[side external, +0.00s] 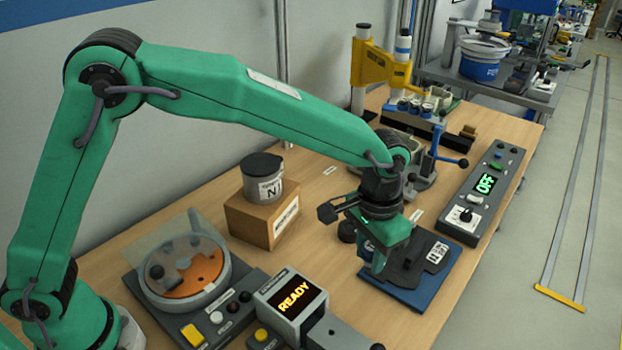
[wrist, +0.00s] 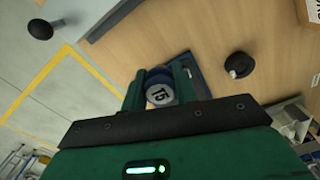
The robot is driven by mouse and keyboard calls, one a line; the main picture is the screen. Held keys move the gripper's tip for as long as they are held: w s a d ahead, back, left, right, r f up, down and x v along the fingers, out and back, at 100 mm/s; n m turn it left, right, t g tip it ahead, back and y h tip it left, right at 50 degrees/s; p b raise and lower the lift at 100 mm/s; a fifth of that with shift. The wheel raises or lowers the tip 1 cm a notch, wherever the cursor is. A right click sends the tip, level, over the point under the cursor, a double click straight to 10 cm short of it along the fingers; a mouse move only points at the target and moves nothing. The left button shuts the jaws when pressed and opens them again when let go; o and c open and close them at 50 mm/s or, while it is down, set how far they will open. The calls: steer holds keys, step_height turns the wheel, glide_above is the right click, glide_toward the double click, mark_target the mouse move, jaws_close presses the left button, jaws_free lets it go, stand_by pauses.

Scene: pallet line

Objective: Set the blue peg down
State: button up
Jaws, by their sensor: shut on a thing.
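The blue peg (wrist: 161,88), with a white label reading "T5", sits between the two green fingers of my gripper (wrist: 160,78) in the wrist view. My gripper (side external: 378,262) is shut on it. In the side view the gripper points down over a blue base plate (side external: 412,297) carrying a dark stepped fixture with a white label. The fingers mostly hide the peg there. I cannot tell whether the peg's lower end touches anything. Part of the blue plate also shows beyond the fingers in the wrist view.
A control box (side external: 481,195) reading "OFF" stands to the right. A "READY" display box (side external: 292,300) and a round orange dial station (side external: 190,272) stand to the left. A grey can (side external: 263,183) rests on a brown block (side external: 262,216). A blue-handled clamp (side external: 433,150) stands behind.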

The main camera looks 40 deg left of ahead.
steer(key=w+a, duration=0.8)
steer(key=w, duration=0.4)
steer(key=n, duration=0.1)
glide_above(333, 188)
steer(key=shift+s+f, duration=0.1)
steer(key=shift+f, duration=3.6)
steer(key=shift+f, duration=2)
steer(key=shift+f, duration=0.1)
steer(key=o, duration=1)
